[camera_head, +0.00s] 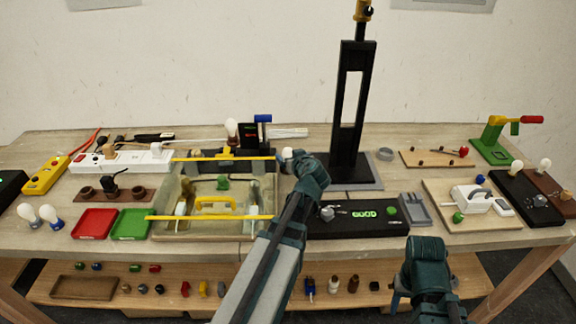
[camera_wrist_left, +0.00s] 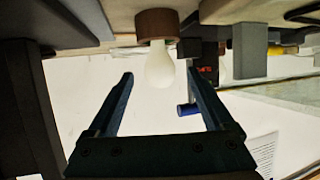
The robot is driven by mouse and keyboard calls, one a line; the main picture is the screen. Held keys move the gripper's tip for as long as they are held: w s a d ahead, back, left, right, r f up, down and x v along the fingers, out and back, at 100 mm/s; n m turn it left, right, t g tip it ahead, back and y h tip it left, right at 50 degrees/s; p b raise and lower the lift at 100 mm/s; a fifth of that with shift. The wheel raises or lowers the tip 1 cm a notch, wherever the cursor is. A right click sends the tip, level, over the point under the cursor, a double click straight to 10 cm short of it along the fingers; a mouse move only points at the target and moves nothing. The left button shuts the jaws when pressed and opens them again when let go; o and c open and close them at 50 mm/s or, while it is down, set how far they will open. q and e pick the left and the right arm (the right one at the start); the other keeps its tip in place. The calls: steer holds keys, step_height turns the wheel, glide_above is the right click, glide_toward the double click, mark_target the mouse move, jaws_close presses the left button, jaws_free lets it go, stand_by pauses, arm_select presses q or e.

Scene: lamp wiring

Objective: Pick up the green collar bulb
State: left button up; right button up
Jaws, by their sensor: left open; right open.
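In the left wrist view a white bulb (camera_wrist_left: 159,68) with a brown collar or base (camera_wrist_left: 157,24) shows upside down beyond the fingertips, roughly in line with the gap between them. I cannot make out a green collar on it. My left gripper (camera_wrist_left: 160,100) is open, with nothing between its fingers. In the head view my left gripper (camera_head: 292,158) is over the back middle of the table, right of the yellow-barred tray. A bulb on a brown base (camera_head: 231,128) stands to its left at the back. My right gripper (camera_head: 425,288) is low at the front right.
A tall black stand (camera_head: 350,100) rises close to the right of my left gripper. A blue-handled black device (camera_head: 252,132) stands to its left. The yellow-barred tray (camera_head: 162,228), a black panel (camera_head: 330,227), and red (camera_head: 95,223) and green (camera_head: 131,224) trays crowd the front.

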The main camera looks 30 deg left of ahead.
arm_select(q)
steer(key=shift+w+a+f, duration=0.1)
steer(key=shift+w+a, duration=0.05)
steer(key=shift+a, duration=0.05)
steer(key=b+x, duration=0.2)
steer(key=x, duration=0.3)
steer(key=shift+w+a+f, duration=0.15)
steer(key=shift+w+a, duration=0.05)
steer(key=shift+s, duration=0.1)
jaws_close()
